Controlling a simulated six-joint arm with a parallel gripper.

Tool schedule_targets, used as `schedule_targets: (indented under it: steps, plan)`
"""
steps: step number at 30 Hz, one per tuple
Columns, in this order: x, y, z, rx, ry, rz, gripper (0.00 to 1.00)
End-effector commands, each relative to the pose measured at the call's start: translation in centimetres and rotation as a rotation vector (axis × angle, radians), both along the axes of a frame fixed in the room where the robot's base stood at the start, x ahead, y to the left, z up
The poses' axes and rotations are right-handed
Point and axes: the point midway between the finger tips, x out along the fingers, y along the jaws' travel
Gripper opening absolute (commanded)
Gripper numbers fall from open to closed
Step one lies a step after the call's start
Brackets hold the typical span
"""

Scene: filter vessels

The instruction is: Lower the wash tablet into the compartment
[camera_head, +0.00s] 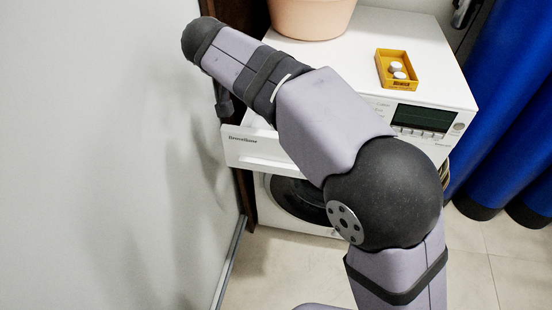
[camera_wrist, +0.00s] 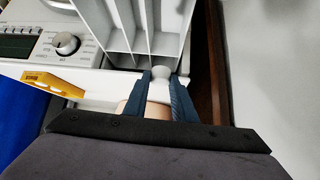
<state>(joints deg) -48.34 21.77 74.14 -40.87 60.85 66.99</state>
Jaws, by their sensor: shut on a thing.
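The washing machine's drawer (camera_head: 255,152) is pulled out at the front left of the machine. In the wrist view the drawer (camera_wrist: 190,12) shows its thin white dividers and several compartments. My gripper (camera_wrist: 161,80) is shut on a small round white wash tablet (camera_wrist: 160,73) at its fingertips. The tablet appears over the end of the compartments nearest the machine; its exact height above the floor of the compartment is unclear. In the head view my arm covers most of the drawer, and the tablet does not show.
A yellow box (camera_head: 383,72) with white tablets stands on top of the white washing machine (camera_head: 440,75). A peach pot (camera_head: 312,15) stands behind it on the left. A pale wall (camera_head: 110,150) is close on the left. Blue curtains (camera_head: 510,100) hang on the right.

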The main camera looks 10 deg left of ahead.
Motion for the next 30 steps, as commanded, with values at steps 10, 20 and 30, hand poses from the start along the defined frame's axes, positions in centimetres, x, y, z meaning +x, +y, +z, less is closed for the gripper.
schedule_targets:
  steps: [10,20,30]
  plan:
    - [0.0,0.0,-1.8,0.0,0.0,0.0,0.03]
    - [0.0,0.0,-3.3,0.0,0.0,0.0,0.03]
    - [0.0,0.0,-4.8,0.0,0.0,0.0,0.03]
